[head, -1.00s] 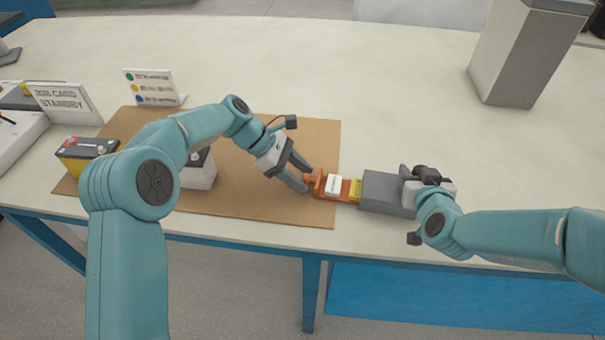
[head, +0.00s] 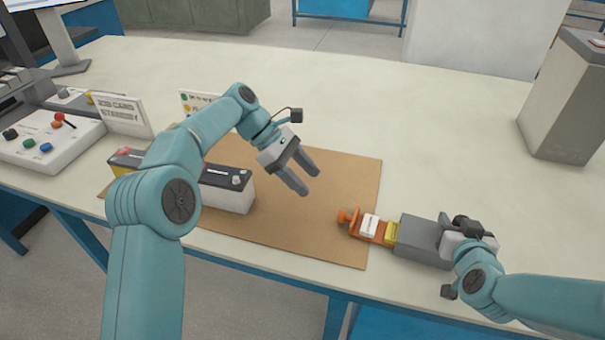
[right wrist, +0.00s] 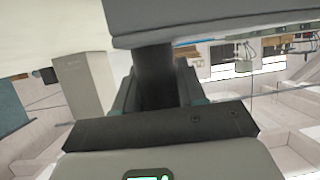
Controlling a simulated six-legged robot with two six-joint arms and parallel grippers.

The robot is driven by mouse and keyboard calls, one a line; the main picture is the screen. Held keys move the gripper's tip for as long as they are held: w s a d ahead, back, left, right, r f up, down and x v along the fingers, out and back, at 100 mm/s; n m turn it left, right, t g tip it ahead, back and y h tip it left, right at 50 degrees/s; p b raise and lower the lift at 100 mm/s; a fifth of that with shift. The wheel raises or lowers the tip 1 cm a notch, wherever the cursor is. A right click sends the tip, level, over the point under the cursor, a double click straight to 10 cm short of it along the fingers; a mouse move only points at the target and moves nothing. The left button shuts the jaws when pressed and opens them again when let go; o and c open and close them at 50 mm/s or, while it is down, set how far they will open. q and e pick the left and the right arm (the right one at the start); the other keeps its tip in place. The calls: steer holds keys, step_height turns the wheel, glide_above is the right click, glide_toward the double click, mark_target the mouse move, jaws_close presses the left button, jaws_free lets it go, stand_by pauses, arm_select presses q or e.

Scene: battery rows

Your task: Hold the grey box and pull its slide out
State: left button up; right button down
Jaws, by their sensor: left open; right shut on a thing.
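The grey box (head: 418,238) lies near the front edge of the table, right of the brown mat. Its orange slide (head: 376,230) sticks out of the box's left end, with an orange knob (head: 344,216) at the tip. A white block (head: 369,226) and a yellow block (head: 391,233) sit on the slide. My right gripper (head: 452,240) is shut on the box's right end. The grey box also fills the top of the right wrist view (right wrist: 210,20). My left gripper (head: 304,179) is open and empty above the mat, apart from the knob, up and to its left.
The brown mat (head: 300,235) bears batteries (head: 228,188), partly behind my left arm. A job card sign (head: 122,114) and a control panel (head: 45,140) stand at the left. A tall grey-white bin (head: 562,105) stands at the right. The table's middle back is clear.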

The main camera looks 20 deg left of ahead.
stand_by(0.4)
steer(key=c, duration=0.6)
jaws_free()
steer(key=shift+o, duration=0.2)
steer(key=shift+s, duration=0.1)
steer(key=v, duration=1.2)
